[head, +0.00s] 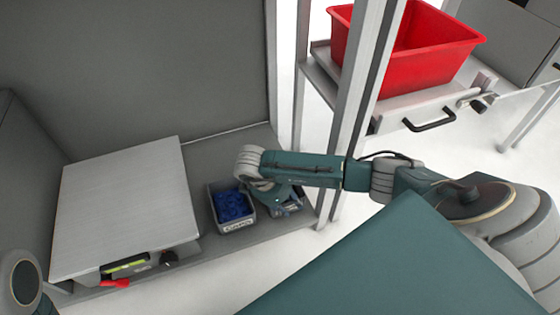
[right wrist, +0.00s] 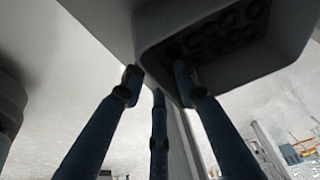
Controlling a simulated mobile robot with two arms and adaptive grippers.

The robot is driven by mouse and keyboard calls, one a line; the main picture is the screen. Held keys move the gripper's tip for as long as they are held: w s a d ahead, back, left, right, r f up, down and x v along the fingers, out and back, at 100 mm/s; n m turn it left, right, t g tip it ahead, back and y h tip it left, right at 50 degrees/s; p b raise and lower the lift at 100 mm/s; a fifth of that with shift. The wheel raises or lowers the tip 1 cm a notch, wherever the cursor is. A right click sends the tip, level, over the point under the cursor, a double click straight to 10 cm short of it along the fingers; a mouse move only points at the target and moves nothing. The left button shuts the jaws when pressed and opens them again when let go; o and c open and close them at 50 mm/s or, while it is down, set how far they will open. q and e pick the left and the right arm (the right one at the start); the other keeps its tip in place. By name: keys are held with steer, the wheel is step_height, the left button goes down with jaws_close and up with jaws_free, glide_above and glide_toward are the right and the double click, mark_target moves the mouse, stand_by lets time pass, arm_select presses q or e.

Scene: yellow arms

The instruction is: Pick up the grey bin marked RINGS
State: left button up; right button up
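A grey bin (head: 297,209) stands at the right end of the grey shelf, partly hidden by my right gripper; its label cannot be read. In the right wrist view a grey bin (right wrist: 112,22) fills the top, with dark ring-like round pieces (right wrist: 215,32) inside. My right gripper (head: 272,200) is at this bin from above. In the right wrist view its fingers (right wrist: 157,78) are apart, with the bin's wall edge between their tips. Whether they touch the wall is unclear. My left gripper is not in view.
A second grey bin (head: 236,227) with blue pieces (head: 232,205) and a front label stands close on the left. A scale with a flat grey plate (head: 125,205) is further left. A metal post (head: 352,110) and a cart with a red tub (head: 410,55) stand on the right.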

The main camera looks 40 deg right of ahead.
steer(key=shift+f, duration=0.15)
jaws_close()
stand_by(0.5)
